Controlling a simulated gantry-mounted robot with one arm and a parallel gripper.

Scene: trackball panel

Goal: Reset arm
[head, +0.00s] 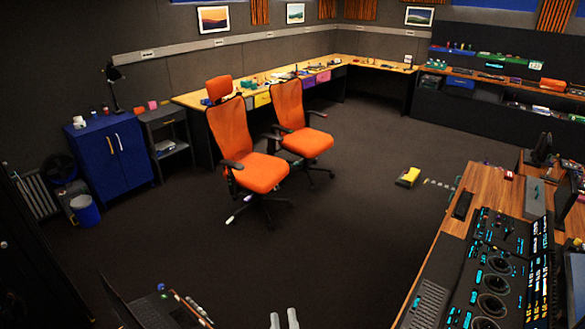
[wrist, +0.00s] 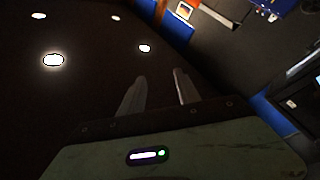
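My gripper (head: 284,318) shows at the bottom edge of the head view as two grey fingertips with a gap between them. In the wrist view, its two fingers (wrist: 160,92) stand apart with nothing between them, so it is open and empty. The wrist camera looks up toward a dark ceiling with several round lights (wrist: 53,60). The trackball panel (head: 490,280), black with round dials and cyan-lit controls, lies on the wooden desk at the lower right of the head view. My gripper is left of this desk and apart from it. Most of my arm is out of view.
Two orange chairs (head: 245,145) (head: 300,125) stand mid-room by a long workbench (head: 200,97). A blue cabinet (head: 110,155) stands at left. A laptop (head: 155,308) is at the lower left. A yellow object (head: 408,177) lies on the floor. The central floor (head: 340,235) is clear.

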